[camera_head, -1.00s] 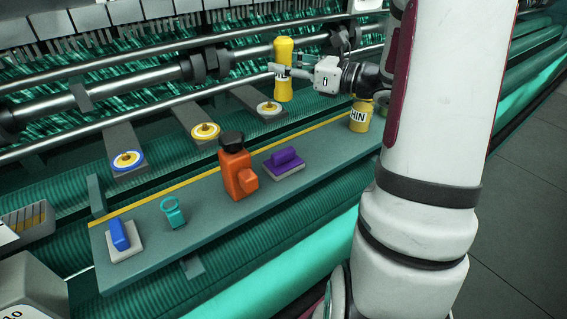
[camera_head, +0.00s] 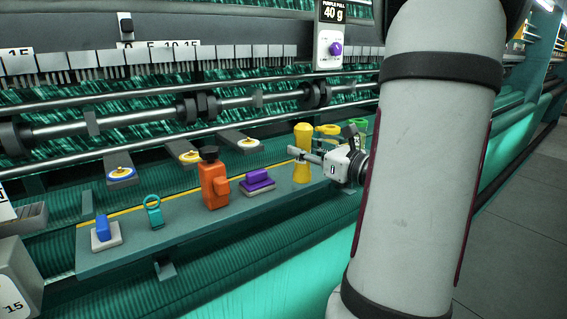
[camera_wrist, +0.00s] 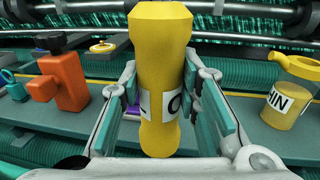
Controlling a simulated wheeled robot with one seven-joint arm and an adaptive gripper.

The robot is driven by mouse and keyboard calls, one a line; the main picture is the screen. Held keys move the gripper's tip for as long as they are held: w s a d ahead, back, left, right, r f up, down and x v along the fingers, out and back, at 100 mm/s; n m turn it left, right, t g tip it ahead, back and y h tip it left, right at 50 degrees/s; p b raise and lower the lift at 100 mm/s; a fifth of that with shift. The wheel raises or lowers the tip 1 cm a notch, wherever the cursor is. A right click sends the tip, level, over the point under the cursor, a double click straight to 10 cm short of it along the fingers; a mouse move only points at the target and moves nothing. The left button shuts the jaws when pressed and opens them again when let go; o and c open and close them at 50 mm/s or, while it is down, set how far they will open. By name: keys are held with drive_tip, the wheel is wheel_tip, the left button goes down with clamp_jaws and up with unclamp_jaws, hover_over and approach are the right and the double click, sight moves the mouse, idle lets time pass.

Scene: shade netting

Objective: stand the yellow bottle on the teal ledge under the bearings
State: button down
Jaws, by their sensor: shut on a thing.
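The yellow bottle (camera_head: 302,153) is upright in my gripper (camera_head: 312,157), over the right part of the teal ledge (camera_head: 130,251). In the wrist view the bottle (camera_wrist: 162,75) stands between the two teal-padded fingers of my gripper (camera_wrist: 160,100), which are shut on its waist. A label with black letters shows on its lower half. I cannot tell whether its base touches the ledge. The bearings are not clearly identifiable; dark round collars (camera_head: 196,107) on the metal shaft are behind and above the ledge.
On the ledge, left of the bottle, are a purple block on a pad (camera_head: 258,182), an orange bottle (camera_head: 214,182), a teal ring (camera_head: 153,211) and a blue block (camera_head: 102,228). A yellow container with a label (camera_wrist: 286,92) stands right of my gripper in the wrist view.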

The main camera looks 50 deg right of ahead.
drive_tip(key=shift+w+d+f+p, duration=0.15)
drive_tip(key=shift+w+d+f, duration=0.6)
drive_tip(key=shift+w+d, duration=0.6)
drive_tip(key=shift+w+d+f+p, duration=0.2)
drive_tip(key=shift+w+d+f, duration=0.7)
drive_tip(key=shift+w, duration=0.7)
drive_tip(key=shift+w+d+f+p, duration=0.15)
drive_tip(key=shift+w+d+f, duration=0.45)
drive_tip(key=shift+w+d, duration=0.85)
drive_tip(key=shift+a, duration=0.1)
drive_tip(key=shift+f, duration=0.15)
drive_tip(key=c, duration=1.2)
unclamp_jaws()
drive_tip(key=shift+r, duration=0.2)
drive_tip(key=s+a, duration=0.1)
drive_tip(key=s, duration=1.1)
drive_tip(key=shift+b, duration=0.3)
